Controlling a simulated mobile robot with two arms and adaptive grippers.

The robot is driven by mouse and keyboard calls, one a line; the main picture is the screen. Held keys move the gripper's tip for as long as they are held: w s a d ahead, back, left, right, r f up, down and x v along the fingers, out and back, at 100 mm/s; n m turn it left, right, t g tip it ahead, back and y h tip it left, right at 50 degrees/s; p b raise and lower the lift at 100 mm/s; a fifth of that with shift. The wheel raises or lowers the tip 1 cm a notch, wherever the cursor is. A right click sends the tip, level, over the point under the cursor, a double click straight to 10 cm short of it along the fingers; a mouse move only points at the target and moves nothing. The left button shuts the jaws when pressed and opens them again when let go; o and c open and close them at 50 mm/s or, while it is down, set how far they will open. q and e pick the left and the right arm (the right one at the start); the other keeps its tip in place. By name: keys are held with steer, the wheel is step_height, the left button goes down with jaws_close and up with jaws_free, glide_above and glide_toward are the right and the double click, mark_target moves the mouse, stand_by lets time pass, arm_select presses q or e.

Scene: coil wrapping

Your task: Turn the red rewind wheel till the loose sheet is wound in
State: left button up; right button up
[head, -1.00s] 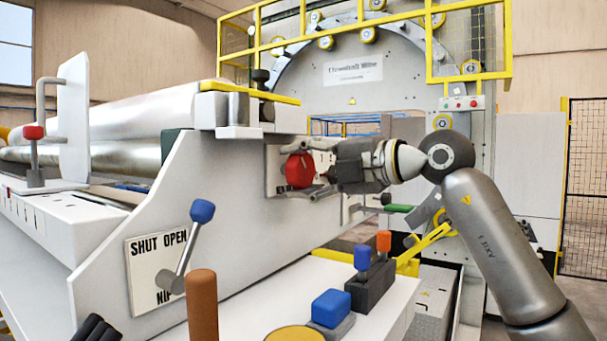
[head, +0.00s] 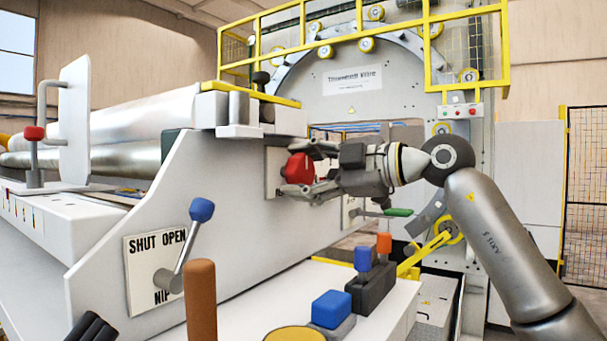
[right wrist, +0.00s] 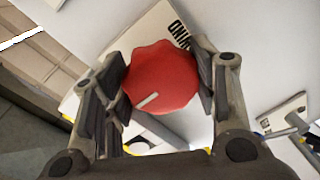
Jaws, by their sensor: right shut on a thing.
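The red rewind wheel (head: 299,168) sits on the side plate of the machine, at the middle of the head view. In the right wrist view the wheel (right wrist: 161,78) shows a wavy rim and a pale mark pointing to lower left. My right gripper (head: 300,170) comes in from the right and is shut on the wheel, one finger on each side of its rim. In the right wrist view the fingers (right wrist: 162,85) flank the wheel. A silvery roll (head: 120,140) lies behind the plate at left; I cannot make out a loose sheet end.
A lever with a blue knob (head: 202,210) stands by the SHUT OPEN NIP label (head: 155,270). A brown post (head: 200,300), a blue button (head: 331,308) and small blue and orange levers (head: 384,243) stand on the front ledge. A green handle (head: 398,212) lies below my right gripper.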

stand_by(0.4)
steer(key=o, duration=1)
steer(key=shift+d, duration=0.1)
steer(key=v, duration=1.2)
steer(key=shift+w, duration=0.1)
